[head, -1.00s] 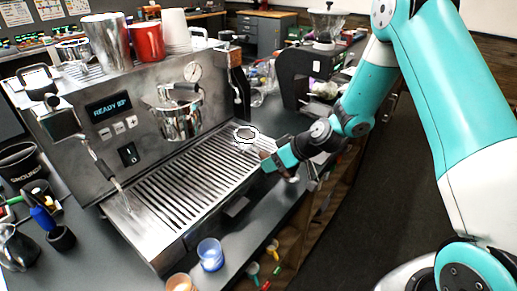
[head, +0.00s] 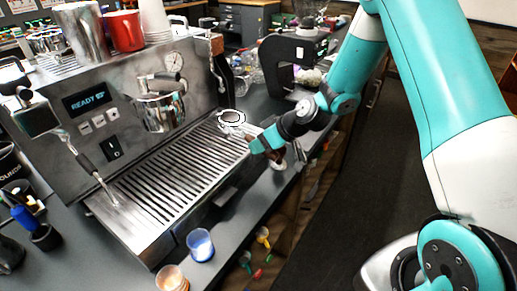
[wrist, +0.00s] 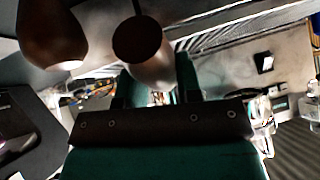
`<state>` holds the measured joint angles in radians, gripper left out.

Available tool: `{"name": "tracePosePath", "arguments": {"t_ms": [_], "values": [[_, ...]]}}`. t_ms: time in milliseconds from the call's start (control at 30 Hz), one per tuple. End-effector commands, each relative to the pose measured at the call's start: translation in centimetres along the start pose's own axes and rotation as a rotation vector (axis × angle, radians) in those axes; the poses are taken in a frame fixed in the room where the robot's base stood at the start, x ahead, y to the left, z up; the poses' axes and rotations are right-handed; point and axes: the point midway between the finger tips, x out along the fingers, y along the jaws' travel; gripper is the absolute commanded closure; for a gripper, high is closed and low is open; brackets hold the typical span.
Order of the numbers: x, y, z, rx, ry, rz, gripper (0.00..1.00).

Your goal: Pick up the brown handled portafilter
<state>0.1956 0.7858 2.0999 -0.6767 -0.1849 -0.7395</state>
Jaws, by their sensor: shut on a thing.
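The portafilter's round metal basket with a pale rim (head: 231,118) shows in the head view over the right end of the drip tray (head: 165,180). My gripper (head: 262,140) is at its handle side, near the tray's right edge, and is shut on the handle. In the wrist view a rounded brown handle (wrist: 150,65) with a dark round end lies between the fingers of my gripper (wrist: 150,90). Most of the handle is hidden in the head view. I cannot tell whether the basket touches the tray.
A blue cup (head: 200,245) and an orange cup (head: 172,279) stand by the counter's front edge. A black grinder (head: 290,60) stands behind my gripper.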

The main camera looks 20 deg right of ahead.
Motion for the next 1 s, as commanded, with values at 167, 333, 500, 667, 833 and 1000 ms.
{"name": "tracePosePath", "arguments": {"t_ms": [167, 333, 500, 667, 833, 1000], "values": [[-2.9, -0.8, -3.1, -0.009, 0.009, 0.004, 1.0], [-6.6, -1.7, -6.7, -0.009, 0.01, 0.005, 1.0], [-9.6, -2.5, -9.8, -0.006, 0.008, 0.004, 1.0], [-11.5, -3.1, -11.6, -0.004, 0.005, 0.001, 1.0], [-12.4, -3.4, -12.5, -0.001, 0.003, 0.001, 1.0], [-12.6, -3.4, -12.7, -0.001, 0.002, 0.0, 1.0]]}}
